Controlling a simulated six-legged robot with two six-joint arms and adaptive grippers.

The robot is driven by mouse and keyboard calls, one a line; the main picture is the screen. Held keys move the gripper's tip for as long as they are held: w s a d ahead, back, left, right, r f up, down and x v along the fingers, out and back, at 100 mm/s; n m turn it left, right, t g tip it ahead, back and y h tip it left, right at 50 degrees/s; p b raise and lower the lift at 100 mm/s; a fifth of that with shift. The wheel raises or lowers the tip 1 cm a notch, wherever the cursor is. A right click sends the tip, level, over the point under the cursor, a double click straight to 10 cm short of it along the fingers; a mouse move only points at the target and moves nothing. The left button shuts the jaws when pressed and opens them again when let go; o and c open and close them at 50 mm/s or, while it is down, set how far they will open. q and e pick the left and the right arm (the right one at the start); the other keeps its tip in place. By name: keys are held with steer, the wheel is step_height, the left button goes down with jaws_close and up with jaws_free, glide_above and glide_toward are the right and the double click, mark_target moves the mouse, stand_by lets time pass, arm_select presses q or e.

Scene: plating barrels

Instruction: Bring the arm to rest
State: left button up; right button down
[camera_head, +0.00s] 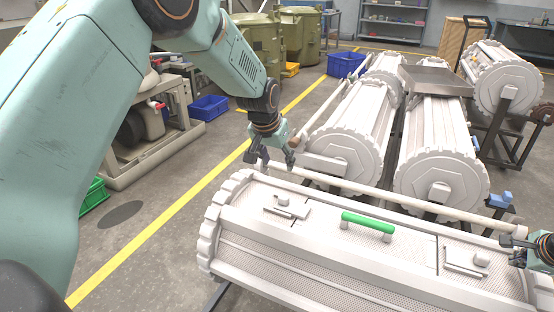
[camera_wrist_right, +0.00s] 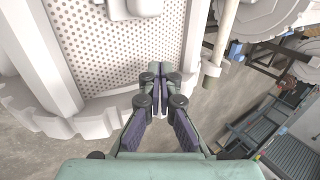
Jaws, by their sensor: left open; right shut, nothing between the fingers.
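My left arm (camera_head: 90,100) comes in from the left and reaches over the far left part of the nearest plating barrel (camera_head: 330,250). My left gripper (camera_head: 277,160) hangs open and empty, pointing down near the barrel's far edge. My right gripper (camera_head: 512,250) is at the right edge of the head view, by the barrel's right end. In the right wrist view my right gripper (camera_wrist_right: 158,88) is shut with nothing in it, beside the perforated panel (camera_wrist_right: 120,45). The barrel's green handle (camera_head: 368,222) lies between two latches (camera_head: 289,205) (camera_head: 474,262).
More white barrels (camera_head: 345,135) (camera_head: 440,150) lie behind, with a metal tray (camera_head: 435,78) on top. A pale rail (camera_head: 380,194) runs behind the nearest barrel. Blue bins (camera_head: 208,107) and a pump unit (camera_head: 150,120) stand left. Floor by the yellow line (camera_head: 160,225) is clear.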

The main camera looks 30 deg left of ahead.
steer(key=shift+r+p, duration=0.8)
steer(key=shift+r, duration=0.4)
steer(key=shift+f, duration=0.1)
